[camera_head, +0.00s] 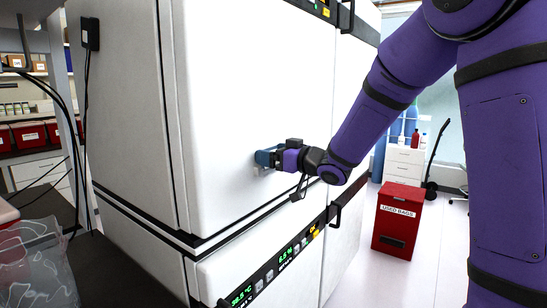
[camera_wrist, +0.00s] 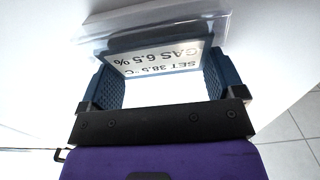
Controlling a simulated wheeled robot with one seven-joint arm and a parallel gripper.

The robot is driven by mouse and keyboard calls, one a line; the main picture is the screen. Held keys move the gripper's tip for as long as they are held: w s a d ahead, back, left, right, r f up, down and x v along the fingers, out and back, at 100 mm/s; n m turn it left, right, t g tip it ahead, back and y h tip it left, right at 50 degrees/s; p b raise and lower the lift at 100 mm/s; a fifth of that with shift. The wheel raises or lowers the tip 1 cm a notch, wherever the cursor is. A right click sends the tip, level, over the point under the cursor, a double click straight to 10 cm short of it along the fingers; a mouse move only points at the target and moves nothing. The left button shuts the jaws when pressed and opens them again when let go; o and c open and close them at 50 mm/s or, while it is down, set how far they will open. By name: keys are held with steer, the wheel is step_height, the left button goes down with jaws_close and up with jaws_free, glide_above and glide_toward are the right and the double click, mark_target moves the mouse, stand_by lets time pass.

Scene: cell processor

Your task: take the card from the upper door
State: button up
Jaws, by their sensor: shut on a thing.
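The upper door (camera_head: 225,90) is a white incubator door and is shut. My gripper (camera_head: 266,158) is at the door's lower right part, with its blue fingers against or very near its face. In the wrist view my gripper (camera_wrist: 155,75) has its two blue textured fingers on either side of a white card (camera_wrist: 165,62) with a dark edge, shut on it. The card reads "SET 38.5°C, GAS 6.5 %", upside down. A clear holder (camera_wrist: 140,30) lies just beyond the card. I cannot tell whether the card is still partly inside the holder.
Below is a lower white unit (camera_head: 290,280) with a display strip (camera_head: 265,280) and a black handle (camera_head: 335,215). A red used-bags bin (camera_head: 398,220) stands on the floor to the right. A dark counter (camera_head: 50,215) with a clear bag (camera_head: 35,265) is at the left.

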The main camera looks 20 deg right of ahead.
steer(key=shift+r, duration=0.1)
steer(key=shift+r, duration=1.25)
